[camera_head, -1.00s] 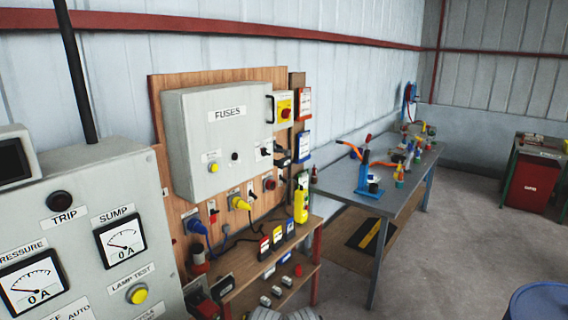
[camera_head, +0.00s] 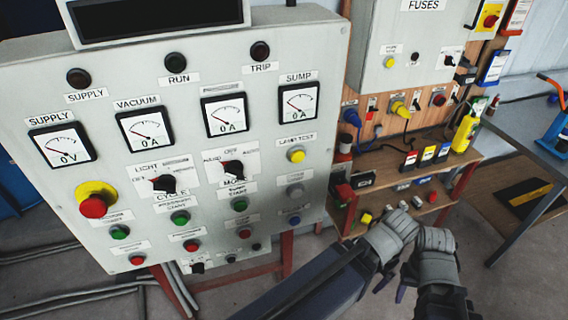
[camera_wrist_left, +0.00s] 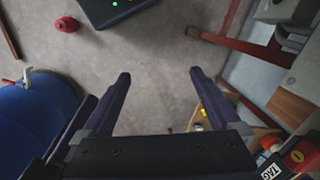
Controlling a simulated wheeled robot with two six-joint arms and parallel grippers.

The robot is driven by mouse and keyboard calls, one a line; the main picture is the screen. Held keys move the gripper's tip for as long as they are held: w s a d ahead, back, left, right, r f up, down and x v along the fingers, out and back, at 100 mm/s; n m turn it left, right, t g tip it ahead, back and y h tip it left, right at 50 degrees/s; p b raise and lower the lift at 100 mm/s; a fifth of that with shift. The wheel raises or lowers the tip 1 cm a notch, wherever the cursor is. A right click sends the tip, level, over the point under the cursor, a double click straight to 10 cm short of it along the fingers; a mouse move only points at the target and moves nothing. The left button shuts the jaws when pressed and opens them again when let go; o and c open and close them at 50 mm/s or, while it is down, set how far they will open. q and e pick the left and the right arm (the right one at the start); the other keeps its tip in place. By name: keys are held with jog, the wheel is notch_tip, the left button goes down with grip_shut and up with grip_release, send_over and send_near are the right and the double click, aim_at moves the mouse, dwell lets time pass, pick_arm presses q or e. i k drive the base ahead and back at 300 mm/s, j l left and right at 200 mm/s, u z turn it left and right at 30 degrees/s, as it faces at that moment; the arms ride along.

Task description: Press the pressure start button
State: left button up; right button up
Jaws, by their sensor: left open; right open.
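The grey control panel (camera_head: 150,75) fills the left of the head view. Its lower half holds several green buttons, including one left of centre (camera_head: 180,218) and one in the middle (camera_head: 239,204), with red buttons below. Small labels sit by them, but most are too blurred to tell surely which is pressure start.
A red emergency knob (camera_head: 93,206) sticks out at the panel's left. A wooden shelf (camera_head: 400,165) with plugs and small boxes stands right of the panel, under the fuse box (camera_head: 420,40). A blue drum (camera_wrist_left: 40,120) stands on the floor in the left wrist view.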

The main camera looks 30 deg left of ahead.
aim_at(179, 220)
jog(key=k+j+u, duration=0.1)
jog(key=u, duration=1.9)
jog(key=i+j, duration=0.05)
